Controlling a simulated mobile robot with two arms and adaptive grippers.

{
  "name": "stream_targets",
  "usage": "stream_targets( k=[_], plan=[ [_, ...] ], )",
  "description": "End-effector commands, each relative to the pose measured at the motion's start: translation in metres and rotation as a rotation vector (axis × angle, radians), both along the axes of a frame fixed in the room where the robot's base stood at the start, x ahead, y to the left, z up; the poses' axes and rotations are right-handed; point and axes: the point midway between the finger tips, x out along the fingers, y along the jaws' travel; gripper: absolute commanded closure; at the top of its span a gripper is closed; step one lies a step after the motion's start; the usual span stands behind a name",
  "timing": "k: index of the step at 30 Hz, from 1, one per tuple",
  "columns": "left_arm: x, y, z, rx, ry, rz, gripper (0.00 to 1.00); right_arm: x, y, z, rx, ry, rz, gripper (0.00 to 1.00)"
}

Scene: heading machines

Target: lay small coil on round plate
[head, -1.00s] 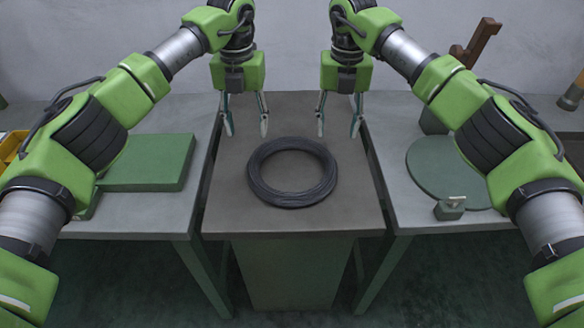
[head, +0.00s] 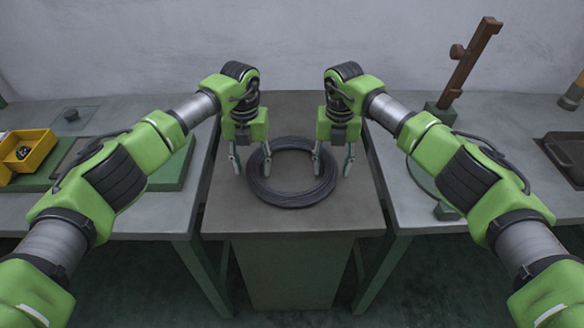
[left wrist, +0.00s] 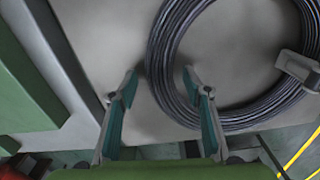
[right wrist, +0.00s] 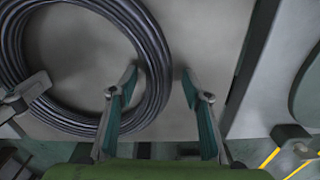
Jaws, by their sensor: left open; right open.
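The small coil (head: 291,199) is a dark ring of wire lying flat on the middle table. My left gripper (head: 252,171) is open above the coil's left side. In the left wrist view its fingers (left wrist: 159,80) stand either side of the coil's band (left wrist: 168,100). My right gripper (head: 333,169) is open above the coil's right side. In the right wrist view its fingers (right wrist: 158,80) stand either side of the band (right wrist: 148,60). Neither touches it clearly. The round plate (head: 424,180) is a green disc on the right table, mostly hidden behind my right arm.
The middle table (head: 290,222) is otherwise bare. A green board (head: 180,172) and a yellow bin (head: 27,150) lie on the left table. A brown post (head: 468,65) on a block stands at the back right. A dark tray (head: 568,155) is at far right.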

Motion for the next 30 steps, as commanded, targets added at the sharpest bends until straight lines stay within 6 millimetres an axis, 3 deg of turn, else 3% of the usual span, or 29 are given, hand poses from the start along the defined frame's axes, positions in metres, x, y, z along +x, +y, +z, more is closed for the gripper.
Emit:
stream_targets(
  k=[8, 13, 30],
  plan=[
    [0.0000, -0.0001, -0.0006, 0.000, 0.000, 0.000, 0.58, 0.0000, 0.0002, -0.0008, 0.000, 0.000, 0.000, 0.58],
    [-0.0001, -0.0001, -0.0005, 0.000, 0.000, -0.001, 1.00, 0.0000, 0.0002, -0.0007, 0.000, 0.000, 0.000, 1.00],
    [0.0004, -0.0003, 0.0076, 0.000, -0.001, -0.003, 1.00, 0.0008, 0.0000, 0.0073, 0.001, -0.003, 0.001, 1.00]
  ],
)
